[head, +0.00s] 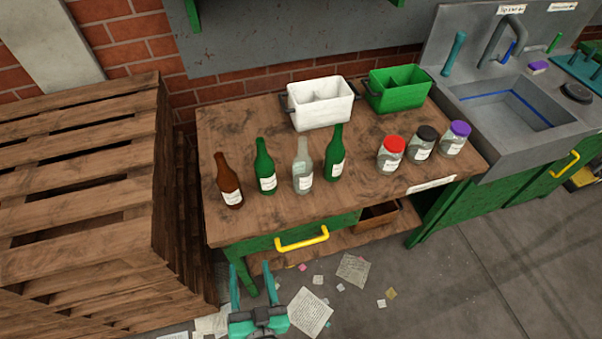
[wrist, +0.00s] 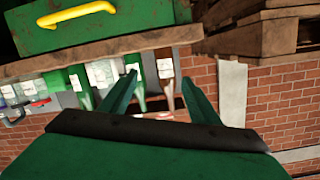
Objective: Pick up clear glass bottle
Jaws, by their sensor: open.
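The clear glass bottle (head: 302,167) stands upright on the wooden workbench (head: 365,200), between two green bottles (head: 265,167) (head: 335,155), with a white label on its front. In the wrist view, which looks upside down, the clear bottle (wrist: 101,75) shows left of the fingers, partly hidden. My gripper (head: 251,267) is open and empty, low in front of the bench, left of the yellow drawer handle. Its teal fingers also show in the wrist view (wrist: 158,78), apart from the bottles.
A brown bottle (head: 228,184) stands at the left of the row. Jars with red (head: 391,153), black (head: 422,143) and purple (head: 455,138) lids stand right. A white bin (head: 320,112) and green bin (head: 400,98) stand behind. Wooden crates (head: 80,180) flank the bench's left; the yellow handle (head: 301,240) protrudes.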

